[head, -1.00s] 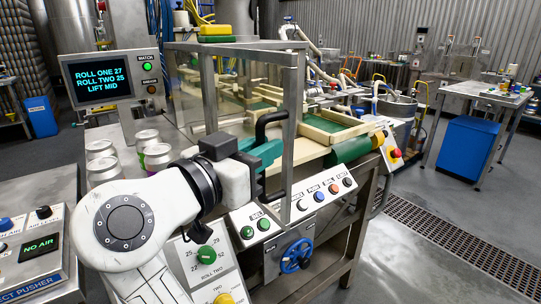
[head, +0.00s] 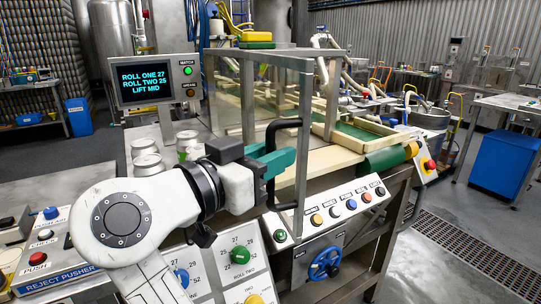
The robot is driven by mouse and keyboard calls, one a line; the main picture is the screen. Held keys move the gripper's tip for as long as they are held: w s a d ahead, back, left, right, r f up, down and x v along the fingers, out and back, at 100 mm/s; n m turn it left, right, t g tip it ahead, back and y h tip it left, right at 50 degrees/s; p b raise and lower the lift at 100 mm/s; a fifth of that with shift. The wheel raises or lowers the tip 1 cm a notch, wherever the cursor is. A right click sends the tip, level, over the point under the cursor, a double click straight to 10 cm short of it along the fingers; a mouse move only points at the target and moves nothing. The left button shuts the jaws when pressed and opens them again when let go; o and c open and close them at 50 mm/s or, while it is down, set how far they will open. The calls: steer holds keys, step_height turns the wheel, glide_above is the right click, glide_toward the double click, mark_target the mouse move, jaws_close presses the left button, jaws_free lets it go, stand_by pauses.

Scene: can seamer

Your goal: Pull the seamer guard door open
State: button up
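The seamer guard door (head: 304,140) is a grey metal frame with a clear panel, standing in front of the machine in the head view. Its black handle (head: 270,200) is a bar bent at both ends, fixed to the near upright. My gripper (head: 280,163) has teal fingers and reaches the handle from the left at mid-height. The fingers cover the middle of the bar and appear closed around it; the far finger is mostly hidden. The door stands at a slight outward angle, its near edge above the control panel.
The control panel (head: 335,212) with several buttons and a blue handwheel (head: 324,263) lies below the door. A display screen (head: 154,82) and several cans (head: 146,155) are to the left. The reject pusher box (head: 55,245) is at lower left.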

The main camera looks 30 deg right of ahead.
steer(key=shift+o, duration=0.4)
steer(key=shift+a, duration=0.1)
steer(key=v, duration=1)
steer(key=shift+s+a, duration=0.2)
steer(key=shift+a, duration=0.1)
